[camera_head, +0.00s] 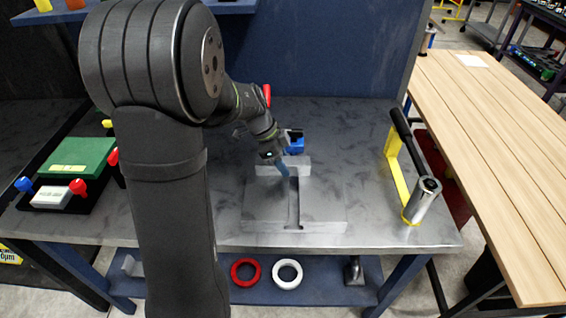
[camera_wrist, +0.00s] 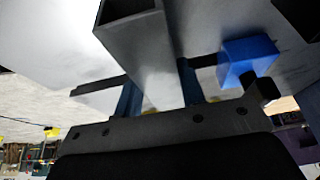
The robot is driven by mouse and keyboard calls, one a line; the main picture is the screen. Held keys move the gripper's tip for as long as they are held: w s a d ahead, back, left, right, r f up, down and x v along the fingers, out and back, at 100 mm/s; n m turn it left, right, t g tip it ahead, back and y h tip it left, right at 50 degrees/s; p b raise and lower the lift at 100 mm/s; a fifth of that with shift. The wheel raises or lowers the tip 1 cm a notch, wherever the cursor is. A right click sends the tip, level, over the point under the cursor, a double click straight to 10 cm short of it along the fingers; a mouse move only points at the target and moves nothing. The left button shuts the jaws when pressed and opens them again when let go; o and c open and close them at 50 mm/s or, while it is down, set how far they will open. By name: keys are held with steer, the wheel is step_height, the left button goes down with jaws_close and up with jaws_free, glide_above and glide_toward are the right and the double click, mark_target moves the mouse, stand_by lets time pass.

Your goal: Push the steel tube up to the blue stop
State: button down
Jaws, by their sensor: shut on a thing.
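The steel tube (camera_wrist: 150,60) is a grey, square-section tube in the wrist view, with one open end toward the top. My gripper (camera_wrist: 160,84) is shut on it, with one blue finger on each side. The blue stop (camera_wrist: 248,60) is a blue block to the right of the fingers, apart from the tube in this view. In the head view my gripper (camera_head: 282,169) points down over the steel plate, just in front of the blue stop (camera_head: 295,146). I cannot clearly tell the tube from the grey blocks there, nor its gap to the stop.
A slotted grey plate (camera_head: 265,208) lies on the steel table (camera_head: 360,190). A black-handled lever with a metal cylinder (camera_head: 422,201) and a yellow bracket stand at right. A green box (camera_head: 76,156) is at left. The table between plate and lever is clear.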

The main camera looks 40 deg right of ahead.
steer(key=shift+s+a, duration=0.2)
stand_by(0.3)
steer(key=shift+c, duration=1.9)
jaws_free()
steer(key=shift+s+d+r+v, duration=0.1)
steer(key=shift+s+d+v, duration=0.1)
steer(key=shift+v, duration=0.95)
steer(key=shift+s+d+r+v, duration=0.1)
steer(key=shift+s+d+v, duration=0.05)
steer(key=shift+v, duration=1)
steer(key=shift+s+d+r+v, duration=0.1)
steer(key=shift+s+d+v, duration=0.1)
steer(key=shift+v, duration=0.95)
steer(key=x, duration=0.4)
steer(key=w+a+x, duration=0.1)
steer(key=x, duration=0.2)
steer(key=shift+f, duration=0.3)
steer(key=shift+w, duration=0.15)
